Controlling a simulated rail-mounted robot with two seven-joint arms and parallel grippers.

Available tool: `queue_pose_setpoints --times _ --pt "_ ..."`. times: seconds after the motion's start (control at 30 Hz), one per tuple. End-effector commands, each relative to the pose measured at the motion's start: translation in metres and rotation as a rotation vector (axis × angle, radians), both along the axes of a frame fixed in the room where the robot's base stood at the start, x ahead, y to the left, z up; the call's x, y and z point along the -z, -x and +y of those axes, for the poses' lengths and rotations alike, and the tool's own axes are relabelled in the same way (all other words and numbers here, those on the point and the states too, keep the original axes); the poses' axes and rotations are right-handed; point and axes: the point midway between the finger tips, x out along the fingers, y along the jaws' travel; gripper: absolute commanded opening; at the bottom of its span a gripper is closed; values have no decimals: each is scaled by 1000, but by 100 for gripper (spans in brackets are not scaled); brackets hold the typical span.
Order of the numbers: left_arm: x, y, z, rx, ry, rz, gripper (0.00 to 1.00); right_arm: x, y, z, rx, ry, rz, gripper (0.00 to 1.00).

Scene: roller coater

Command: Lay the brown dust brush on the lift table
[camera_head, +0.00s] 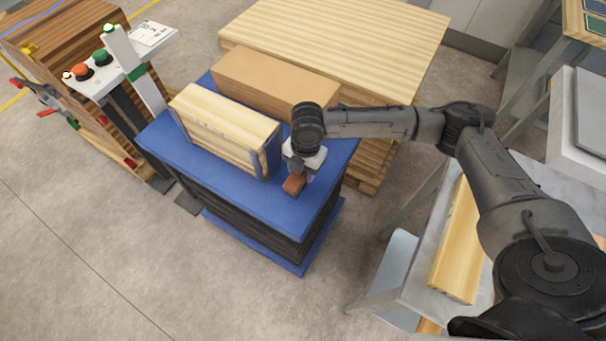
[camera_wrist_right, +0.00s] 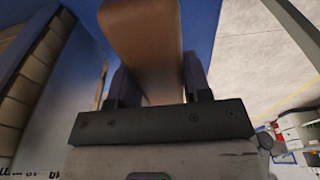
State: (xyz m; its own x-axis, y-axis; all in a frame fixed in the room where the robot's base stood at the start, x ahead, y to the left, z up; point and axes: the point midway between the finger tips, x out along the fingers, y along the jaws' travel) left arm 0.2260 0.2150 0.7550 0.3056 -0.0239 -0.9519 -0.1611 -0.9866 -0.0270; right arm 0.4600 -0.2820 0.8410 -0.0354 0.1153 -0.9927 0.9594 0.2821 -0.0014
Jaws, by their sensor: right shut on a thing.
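The brown dust brush (camera_head: 293,185) is in my right gripper (camera_head: 303,172), low over the right part of the blue lift table (camera_head: 240,196). In the right wrist view the brush (camera_wrist_right: 147,40) runs up between the two fingers of the gripper (camera_wrist_right: 155,85), which are shut on it. The blue table top shows behind it. I cannot tell whether the brush touches the table top. My left gripper is not in view.
A pale wooden box with grey end frames (camera_head: 222,130) stands on the lift table left of my gripper. A brown cardboard-coloured block (camera_head: 275,80) lies behind it. A control panel (camera_head: 110,65) stands at left. Clear blue surface lies in front.

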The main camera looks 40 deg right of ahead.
Motion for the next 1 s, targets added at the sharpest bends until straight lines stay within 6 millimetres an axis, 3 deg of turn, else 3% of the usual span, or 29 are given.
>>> queue_pose_setpoints --times 0.17,0.57,0.6,0.87,1.0 --pt "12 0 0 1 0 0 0 26 0 0 0 0 1 19" --pt "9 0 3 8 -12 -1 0 28 0 0 0 0 0 19" --pt "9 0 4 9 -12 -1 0 29 1 0 0 0 0 45" --pt "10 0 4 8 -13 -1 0 29 1 0 -1 0 0 70" --pt "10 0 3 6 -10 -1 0 29 1 0 -1 0 0 70"
